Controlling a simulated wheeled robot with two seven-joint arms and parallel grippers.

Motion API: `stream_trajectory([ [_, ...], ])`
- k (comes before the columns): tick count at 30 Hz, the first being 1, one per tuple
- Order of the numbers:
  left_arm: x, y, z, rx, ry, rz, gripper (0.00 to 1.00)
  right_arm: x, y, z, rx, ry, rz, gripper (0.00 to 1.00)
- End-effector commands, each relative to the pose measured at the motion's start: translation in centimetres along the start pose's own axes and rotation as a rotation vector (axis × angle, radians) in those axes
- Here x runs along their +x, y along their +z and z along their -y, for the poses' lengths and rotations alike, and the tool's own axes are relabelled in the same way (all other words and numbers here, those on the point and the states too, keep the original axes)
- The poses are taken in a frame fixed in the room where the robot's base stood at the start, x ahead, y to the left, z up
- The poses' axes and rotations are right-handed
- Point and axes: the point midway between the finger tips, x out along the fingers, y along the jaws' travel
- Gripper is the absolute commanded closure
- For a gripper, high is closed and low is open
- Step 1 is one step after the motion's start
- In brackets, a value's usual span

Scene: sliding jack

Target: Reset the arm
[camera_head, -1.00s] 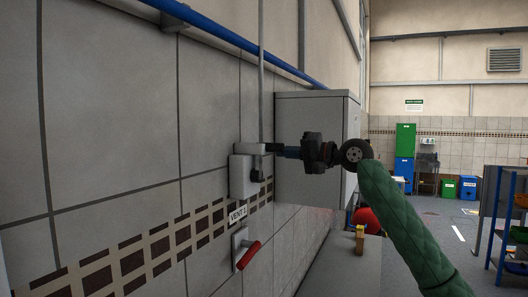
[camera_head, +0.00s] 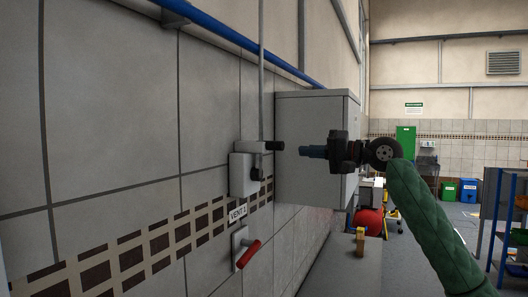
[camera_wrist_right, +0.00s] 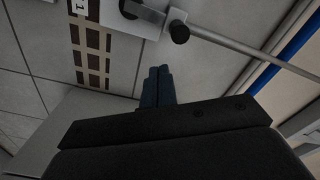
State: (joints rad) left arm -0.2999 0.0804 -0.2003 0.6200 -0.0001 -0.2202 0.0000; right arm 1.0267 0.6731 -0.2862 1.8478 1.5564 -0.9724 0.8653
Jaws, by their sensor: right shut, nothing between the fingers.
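My right gripper (camera_head: 303,152) is shut and empty, in front of the grey cabinet in the head view. Its closed fingers (camera_wrist_right: 158,88) show in the wrist view. To its left, a white wall box (camera_head: 242,175) carries a black knob (camera_head: 275,146) that sticks out to the right at its top. A clear gap lies between the fingertips and this knob. The box and black knob (camera_wrist_right: 180,32) also show at the top of the wrist view. A "VENT 1" label (camera_head: 238,213) is below the box. My left gripper is not in view.
A grey cabinet (camera_head: 310,150) stands on the wall behind my gripper. A red-handled lever (camera_head: 248,254) is on a plate below the label. A grey pipe (camera_head: 261,70) rises from the box. A yellow object (camera_head: 360,242) stands on the grey surface below right.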

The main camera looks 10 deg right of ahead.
Motion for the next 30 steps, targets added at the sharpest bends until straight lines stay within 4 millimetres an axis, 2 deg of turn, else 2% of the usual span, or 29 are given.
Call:
stream_trajectory([
  [5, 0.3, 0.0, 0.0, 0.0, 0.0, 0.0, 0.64, -1.1, 0.0, -0.1, -0.001, 0.002, 0.0, 1.0],
  [13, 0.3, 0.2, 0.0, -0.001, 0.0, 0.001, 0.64, -1.2, 0.0, -0.1, 0.0, 0.001, 0.0, 1.0],
  [17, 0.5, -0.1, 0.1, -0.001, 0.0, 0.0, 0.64, -0.6, 0.3, -2.1, 0.004, 0.014, -0.006, 1.0],
  [20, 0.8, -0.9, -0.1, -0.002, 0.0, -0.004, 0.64, 0.4, 0.8, -6.2, 0.007, 0.044, -0.021, 1.0],
  [26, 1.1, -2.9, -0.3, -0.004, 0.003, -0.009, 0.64, 2.8, 3.1, -17.8, 0.007, 0.143, -0.06, 1.0],
  [30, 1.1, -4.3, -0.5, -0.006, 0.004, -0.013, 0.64, 4.0, 5.7, -26.1, 0.002, 0.219, -0.077, 1.0],
])
